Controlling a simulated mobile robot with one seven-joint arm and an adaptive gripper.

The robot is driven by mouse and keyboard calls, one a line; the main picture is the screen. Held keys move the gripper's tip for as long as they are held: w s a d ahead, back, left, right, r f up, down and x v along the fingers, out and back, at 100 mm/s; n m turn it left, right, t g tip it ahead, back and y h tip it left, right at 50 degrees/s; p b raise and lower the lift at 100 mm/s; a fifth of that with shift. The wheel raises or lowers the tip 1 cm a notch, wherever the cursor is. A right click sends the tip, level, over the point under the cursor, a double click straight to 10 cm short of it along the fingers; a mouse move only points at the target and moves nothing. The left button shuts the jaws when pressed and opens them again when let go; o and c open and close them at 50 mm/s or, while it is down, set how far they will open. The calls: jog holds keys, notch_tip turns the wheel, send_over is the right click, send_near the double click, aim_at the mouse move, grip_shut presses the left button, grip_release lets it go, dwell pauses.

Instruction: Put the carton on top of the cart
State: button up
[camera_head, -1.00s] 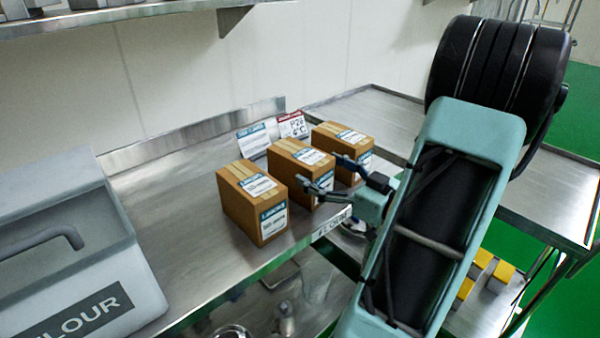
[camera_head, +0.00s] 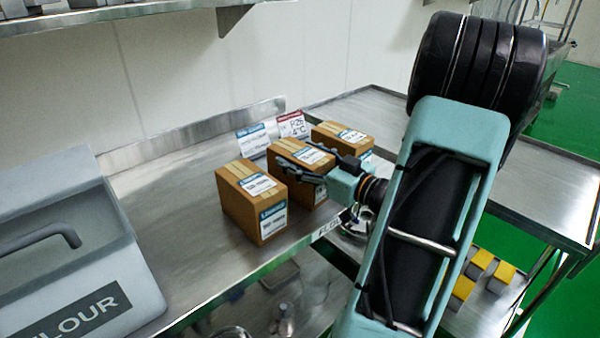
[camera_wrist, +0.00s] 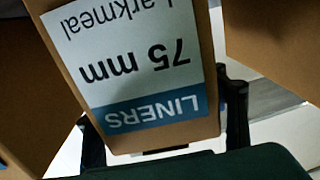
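Three brown cartons with white and blue labels stand in a row on the steel counter (camera_head: 185,205): a near one (camera_head: 250,205), a middle one (camera_head: 284,148) and a far one (camera_head: 329,131). My gripper (camera_head: 297,154) is at the middle carton, its fingers reaching over it and partly hiding it. In the wrist view the middle carton (camera_wrist: 150,65) shows its "LINERS 75 mm" label between my two open fingers, which lie along its sides; firm contact cannot be told. The steel cart (camera_head: 545,178) stands at the right, its top partly hidden by my arm.
A grey flour bin (camera_head: 75,250) stands at the left of the counter. Two small signs (camera_head: 292,125) stand behind the cartons, close to them. The visible cart top is clear. Yellow-topped items (camera_head: 480,262) lie on its lower shelf. A wall shelf (camera_head: 120,14) is above.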

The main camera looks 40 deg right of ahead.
jog(key=c, duration=1)
jog(key=shift+r, duration=0.1)
jog(key=shift+c, duration=0.8)
